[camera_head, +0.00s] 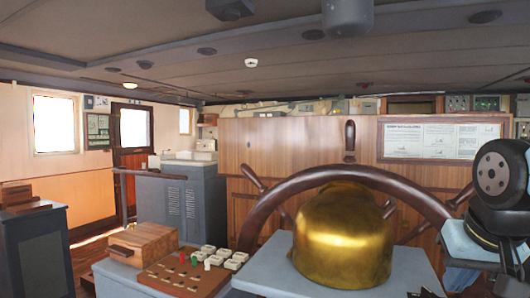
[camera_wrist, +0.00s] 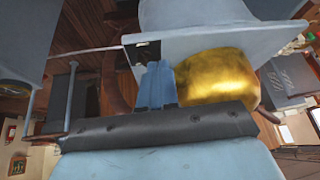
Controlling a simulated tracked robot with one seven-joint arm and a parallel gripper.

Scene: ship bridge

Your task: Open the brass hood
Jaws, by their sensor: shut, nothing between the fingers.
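The brass hood (camera_head: 345,240) is a shiny golden dome sitting down on a blue-grey stand top (camera_head: 265,272), in front of the ship's wheel. It looks closed, and what is under it is hidden. The hood also shows in the wrist view (camera_wrist: 215,78), where the picture is tilted and nearly upside down. My gripper (camera_wrist: 160,80) has blue fingers, shut and empty. In the wrist view they appear beside the hood's edge, near the stand's edge; I cannot tell whether they touch it. In the head view my fingers are not visible.
The wooden wheel (camera_head: 290,182) rises close behind the hood. A small dark fitting (camera_wrist: 148,50) is at the stand's edge. My dark arm links fill the right.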

